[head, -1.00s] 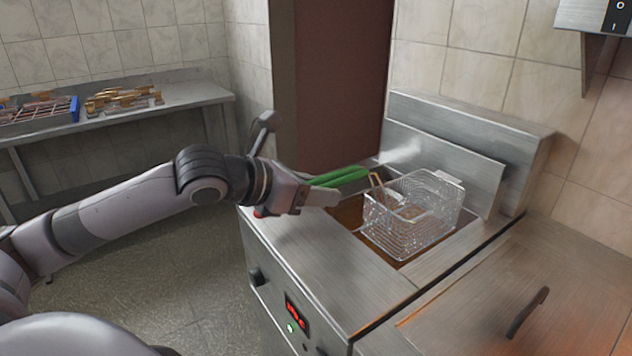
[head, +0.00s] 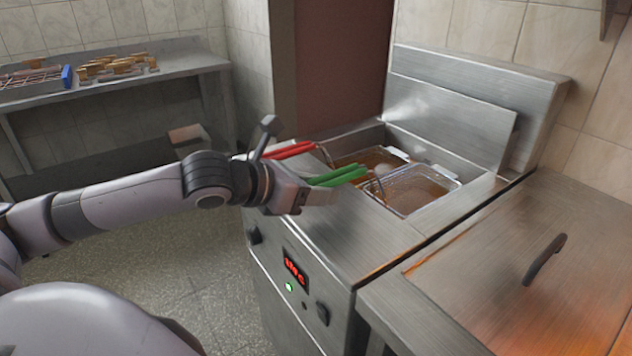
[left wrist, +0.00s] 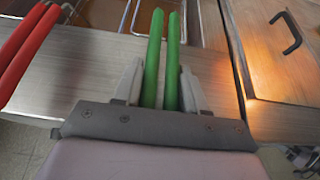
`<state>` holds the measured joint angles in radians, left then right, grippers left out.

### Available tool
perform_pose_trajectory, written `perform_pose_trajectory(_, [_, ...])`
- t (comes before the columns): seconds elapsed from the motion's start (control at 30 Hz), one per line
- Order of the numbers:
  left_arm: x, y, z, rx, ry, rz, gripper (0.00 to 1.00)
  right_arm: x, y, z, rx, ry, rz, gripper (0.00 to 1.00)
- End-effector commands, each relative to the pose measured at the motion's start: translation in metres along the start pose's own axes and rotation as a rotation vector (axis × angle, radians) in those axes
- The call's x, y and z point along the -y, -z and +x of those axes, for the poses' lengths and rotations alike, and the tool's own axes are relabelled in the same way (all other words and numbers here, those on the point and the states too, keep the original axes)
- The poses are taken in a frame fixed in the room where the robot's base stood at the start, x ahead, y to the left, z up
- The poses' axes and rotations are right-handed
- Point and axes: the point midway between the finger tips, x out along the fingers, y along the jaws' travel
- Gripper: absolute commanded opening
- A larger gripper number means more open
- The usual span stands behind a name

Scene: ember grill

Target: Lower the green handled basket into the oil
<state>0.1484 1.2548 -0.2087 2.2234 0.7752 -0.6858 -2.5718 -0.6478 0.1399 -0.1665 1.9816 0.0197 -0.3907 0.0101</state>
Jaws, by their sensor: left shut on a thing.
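The green-handled basket (head: 428,182) sits low in the right-hand well of the fryer (head: 345,235), its rim near the level of the brown oil (head: 402,199). Its green handle (head: 340,176) slants out over the fryer's front edge. My left gripper (head: 322,196) is shut on that handle. In the left wrist view the two green bars (left wrist: 162,65) run between the fingers. The basket's lower part is hidden in the oil. My right gripper is in neither view.
A second basket with a red handle (head: 290,150) sits in the left-hand well, close beside my left gripper. A lidded steel counter (head: 500,265) stands to the right. A steel table (head: 190,67) with a tray and food pieces stands at the back left.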

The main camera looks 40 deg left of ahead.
Motion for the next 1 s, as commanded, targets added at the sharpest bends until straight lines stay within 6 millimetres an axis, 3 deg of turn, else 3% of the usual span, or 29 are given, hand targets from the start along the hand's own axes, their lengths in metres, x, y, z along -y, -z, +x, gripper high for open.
perform_pose_trajectory(1.0, [0.000,0.013,0.007,0.006,0.000,0.002,0.00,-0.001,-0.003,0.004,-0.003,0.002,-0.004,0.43])
